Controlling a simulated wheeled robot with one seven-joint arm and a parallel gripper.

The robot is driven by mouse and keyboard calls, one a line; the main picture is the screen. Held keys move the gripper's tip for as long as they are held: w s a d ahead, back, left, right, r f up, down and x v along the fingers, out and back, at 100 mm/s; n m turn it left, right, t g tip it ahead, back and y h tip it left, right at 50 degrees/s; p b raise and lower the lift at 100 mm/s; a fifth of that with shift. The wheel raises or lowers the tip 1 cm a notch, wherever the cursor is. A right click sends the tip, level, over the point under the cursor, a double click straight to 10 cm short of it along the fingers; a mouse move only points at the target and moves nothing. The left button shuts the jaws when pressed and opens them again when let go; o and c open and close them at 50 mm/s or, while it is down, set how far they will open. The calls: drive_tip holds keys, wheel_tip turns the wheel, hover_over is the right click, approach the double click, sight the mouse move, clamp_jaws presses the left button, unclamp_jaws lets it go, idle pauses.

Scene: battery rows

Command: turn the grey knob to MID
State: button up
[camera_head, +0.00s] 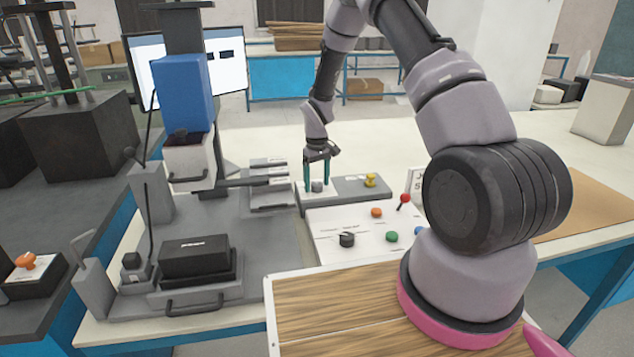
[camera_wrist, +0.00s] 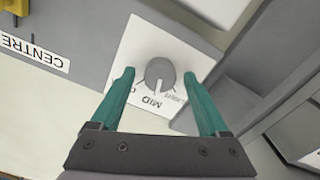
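The grey knob (camera_wrist: 160,72) sits on a white square plate (camera_wrist: 150,45) marked MID and other words that are partly hidden or too small to read. The knob's white pointer line points toward the MID label, roughly at it. The knob also shows in the head view (camera_head: 317,186), at the left end of a grey panel. My gripper (camera_wrist: 159,75) is open, with one teal finger on each side of the knob and visible gaps between. In the head view my gripper (camera_head: 317,172) points down over the knob.
A yellow knob (camera_head: 370,180) stands right of the grey knob, near a CENTRE label (camera_wrist: 34,53). In front, a white board (camera_head: 340,222) holds a black knob (camera_head: 347,240), orange and green buttons, and a red-topped lever (camera_head: 404,200). A grey fixture with a blue block (camera_head: 183,93) stands left.

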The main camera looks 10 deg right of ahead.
wheel_tip(320, 180, up, 11)
idle(0.7)
drive_tip(key=shift+f, duration=0.1)
wheel_tip(320, 180, up, 12)
drive_tip(key=m+t, duration=0.2)
hover_over(317, 183)
drive_tip(key=s+d, duration=0.2)
drive_tip(key=s, duration=0.2)
drive_tip(key=s+d+r+m+t, duration=0.1)
drive_tip(key=s+d+r+m, duration=0.1)
drive_tip(key=s+r, duration=0.8)
drive_tip(key=s+d+r+m+t+y, duration=0.1)
drive_tip(key=s+r+m+t, duration=0.1)
drive_tip(key=s+r, duration=0.3)
drive_tip(key=s+r+m+t+y, duration=0.1)
drive_tip(key=s+r, duration=0.4)
drive_tip(key=s, duration=0.7)
drive_tip(key=shift+s+d+m+t, duration=0.15)
drive_tip(key=shift+d+m+t, duration=0.35)
drive_tip(key=shift+m, duration=0.4)
